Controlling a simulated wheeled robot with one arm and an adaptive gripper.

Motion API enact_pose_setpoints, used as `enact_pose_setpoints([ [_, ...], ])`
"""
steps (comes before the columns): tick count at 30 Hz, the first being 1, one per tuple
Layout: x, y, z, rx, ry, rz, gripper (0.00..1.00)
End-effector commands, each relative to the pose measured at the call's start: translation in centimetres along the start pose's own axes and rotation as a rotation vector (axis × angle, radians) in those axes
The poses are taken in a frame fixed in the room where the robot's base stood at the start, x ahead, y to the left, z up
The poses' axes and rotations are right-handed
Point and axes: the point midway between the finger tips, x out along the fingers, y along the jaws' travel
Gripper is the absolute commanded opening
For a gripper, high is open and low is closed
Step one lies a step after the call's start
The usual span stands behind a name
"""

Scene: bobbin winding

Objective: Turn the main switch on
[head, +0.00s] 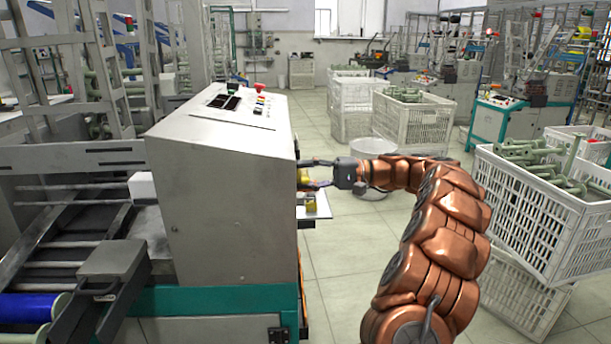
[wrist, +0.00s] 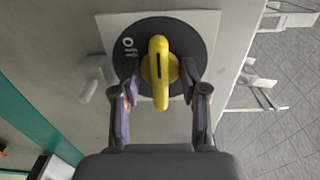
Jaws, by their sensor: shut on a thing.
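The main switch has a yellow handle (wrist: 158,72) on a round black dial (wrist: 195,38), over a light square plate (wrist: 209,21), in the wrist view. The word "Off" shows on the dial, left of the handle. The handle lies upright in the picture, with a dark slot along its middle. My gripper (wrist: 160,80) has one finger on each side of the handle and is shut on it. In the head view, my gripper (head: 318,175) reaches the right side of the grey machine cabinet (head: 220,190), and a bit of yellow shows between its fingers.
The cabinet's sloped top carries a red button (head: 260,88) and several small controls. A grey lever-like part (wrist: 92,82) sticks out left of the dial. White crates (head: 545,205) of green bobbins stand at the right. Tiled floor is open between cabinet and crates.

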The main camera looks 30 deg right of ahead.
Motion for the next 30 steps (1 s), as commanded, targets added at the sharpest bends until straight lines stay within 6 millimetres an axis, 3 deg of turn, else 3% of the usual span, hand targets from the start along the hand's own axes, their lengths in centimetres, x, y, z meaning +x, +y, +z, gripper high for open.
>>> enact_pose_setpoints([
  [8,0.02,0.13,0.02,0.002,-0.001,0.002,0.02],
  [30,0.04,-0.06,0.03,0.106,-0.002,0.003,0.02],
])
